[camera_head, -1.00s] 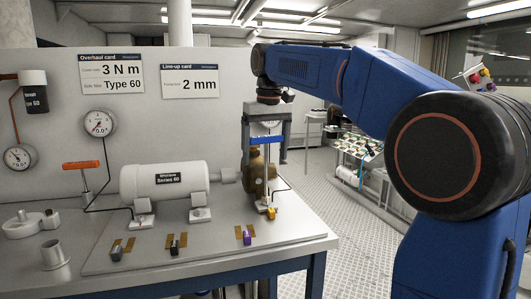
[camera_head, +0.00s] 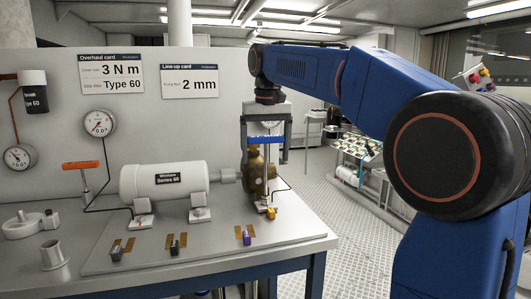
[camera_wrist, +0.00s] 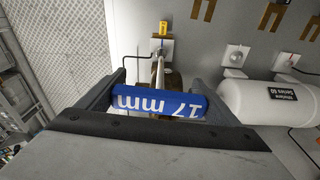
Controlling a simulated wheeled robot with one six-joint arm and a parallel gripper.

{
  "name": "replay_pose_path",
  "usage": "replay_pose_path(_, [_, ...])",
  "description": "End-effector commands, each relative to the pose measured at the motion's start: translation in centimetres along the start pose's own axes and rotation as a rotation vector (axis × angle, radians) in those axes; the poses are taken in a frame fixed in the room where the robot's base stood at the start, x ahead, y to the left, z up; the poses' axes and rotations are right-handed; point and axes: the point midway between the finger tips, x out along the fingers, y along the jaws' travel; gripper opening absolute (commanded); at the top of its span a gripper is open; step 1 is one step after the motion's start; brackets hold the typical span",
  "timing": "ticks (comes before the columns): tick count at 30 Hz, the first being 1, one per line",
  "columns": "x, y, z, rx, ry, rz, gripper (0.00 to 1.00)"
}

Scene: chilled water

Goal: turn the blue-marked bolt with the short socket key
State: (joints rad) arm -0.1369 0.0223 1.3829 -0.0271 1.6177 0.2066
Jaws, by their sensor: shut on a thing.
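My gripper (camera_head: 265,150) is shut on the blue handle of a socket key (camera_wrist: 158,103), whose label reads 17 mm upside down in the wrist view. The handle lies crosswise between the fingers of my gripper (camera_wrist: 158,87). The pale shaft runs down from it, beside the brown pump body (camera_head: 258,174), toward a pale foot (camera_wrist: 161,47) with a yellow tag (camera_head: 271,213). I cannot tell whether the socket sits on a bolt there, and no blue bolt mark is clear. A second key with an orange handle (camera_head: 80,165) stands upright at the left.
The white motor (camera_head: 165,183) lies left of the pump on the plate. Several small pieces on brown strips line the plate's front, one with a purple part (camera_head: 246,238). A metal cup (camera_head: 54,254) and gauges stand left.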

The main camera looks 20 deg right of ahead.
Motion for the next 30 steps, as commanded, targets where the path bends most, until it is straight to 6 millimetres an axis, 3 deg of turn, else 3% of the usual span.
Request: replay_pose_path(30, [0.01,0.09,-0.01,0.23,0.0,0.028,0.36])
